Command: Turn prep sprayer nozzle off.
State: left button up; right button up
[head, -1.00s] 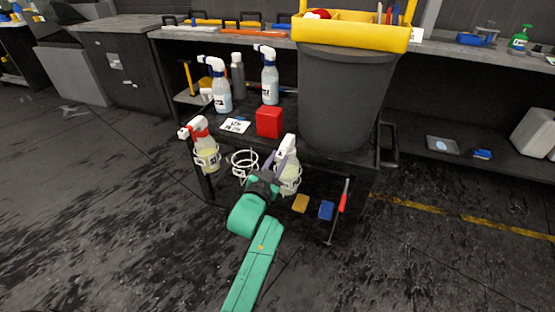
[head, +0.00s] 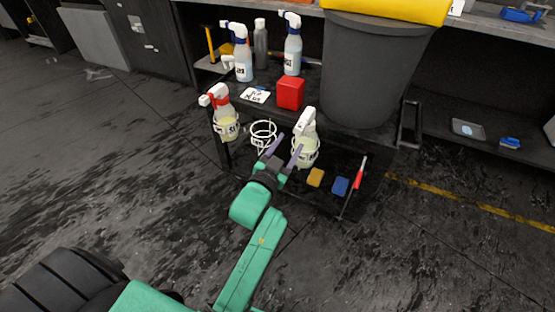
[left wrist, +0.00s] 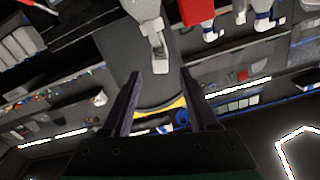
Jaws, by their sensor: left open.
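A spray bottle with a white head (head: 307,121) and pale yellowish liquid stands upright in the right-hand wire ring holder at the cart's front. My left gripper (head: 287,147) is open and empty, just in front and left of this bottle. In the left wrist view, a white sprayer head (left wrist: 146,8) with its trigger lies beyond and between the open fingers (left wrist: 160,75), apart from them. Another bottle, with a red and white head (head: 218,97), stands in the left ring holder. I cannot read which label says prep, and the nozzle setting is too small to tell. My right gripper is out of view.
An empty white ring holder (head: 263,134) sits between the two bottles. Two blue-collared spray bottles, a red box (head: 290,93) and a grey bin (head: 365,75) are behind. A yellow sponge (head: 315,177), a blue sponge (head: 340,186) and a red-handled tool (head: 360,172) lie right. Open floor is in front.

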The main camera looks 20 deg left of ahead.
pick_arm(q)
jog(key=s, duration=0.8)
jog(key=shift+s+a, duration=0.25)
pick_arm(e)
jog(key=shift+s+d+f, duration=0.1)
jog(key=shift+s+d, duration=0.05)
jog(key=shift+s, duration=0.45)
